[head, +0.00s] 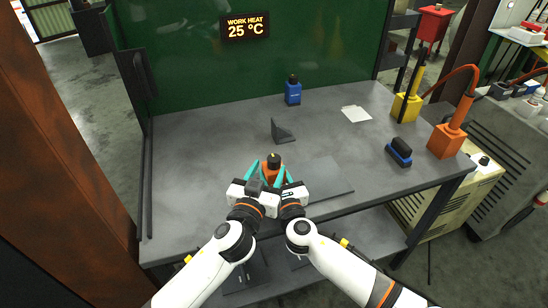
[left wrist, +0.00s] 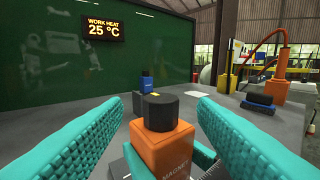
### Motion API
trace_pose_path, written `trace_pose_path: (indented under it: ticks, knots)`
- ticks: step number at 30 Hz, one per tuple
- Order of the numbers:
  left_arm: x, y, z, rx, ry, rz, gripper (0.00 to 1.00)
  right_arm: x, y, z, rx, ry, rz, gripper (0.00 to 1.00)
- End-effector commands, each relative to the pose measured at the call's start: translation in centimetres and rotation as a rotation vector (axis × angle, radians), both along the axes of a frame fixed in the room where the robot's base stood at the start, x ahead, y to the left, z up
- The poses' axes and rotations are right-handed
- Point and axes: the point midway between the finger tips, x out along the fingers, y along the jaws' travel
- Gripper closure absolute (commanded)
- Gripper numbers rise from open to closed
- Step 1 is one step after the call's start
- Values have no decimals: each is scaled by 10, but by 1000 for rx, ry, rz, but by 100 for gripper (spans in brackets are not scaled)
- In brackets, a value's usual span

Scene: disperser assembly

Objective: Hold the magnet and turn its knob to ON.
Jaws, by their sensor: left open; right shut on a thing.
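The magnet (head: 271,172) is an orange block with a black round knob (head: 274,158) on top. It stands upright near the front of the table, and shows large in the left wrist view (left wrist: 163,150), with MAGNET lettering on its face. The knob (left wrist: 154,111) has a small yellow mark on its top. My left gripper (left wrist: 163,108) is open, its teal fingers on either side of the knob with gaps. My right gripper (head: 281,180) is shut on the magnet's body; its teal finger shows beside the block in the left wrist view. Its grip is partly hidden in the head view.
A dark angle bracket (head: 282,131) stands behind the magnet. A blue block with a black top (head: 293,93) is farther back. A flat grey plate (head: 330,182) lies to the right, with white sheets (head: 356,114), a blue-black brush (head: 399,152) and an orange stand (head: 446,142) beyond.

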Motion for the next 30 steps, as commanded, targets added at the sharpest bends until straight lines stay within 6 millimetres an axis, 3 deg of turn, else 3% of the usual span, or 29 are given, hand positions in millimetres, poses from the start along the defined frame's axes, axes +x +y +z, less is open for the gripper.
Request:
trace_pose_path:
  ticks: [3,9,20,23,29,30]
  knots:
    - [22,-7,1,2,-3,0,47,0,0,-1,-2,2,0,91]
    - [44,-15,0,1,-1,-1,47,0,0,-1,-1,2,0,91]
    - [50,-17,0,1,-1,-1,47,0,0,-1,-1,2,-1,91]
    - [50,-17,0,1,0,-1,59,0,0,-1,-1,2,-1,91]
    - [50,-16,0,1,0,-1,91,0,0,-1,0,1,-1,91]
    - [50,-16,0,1,0,-1,92,0,0,-1,0,1,-1,91]
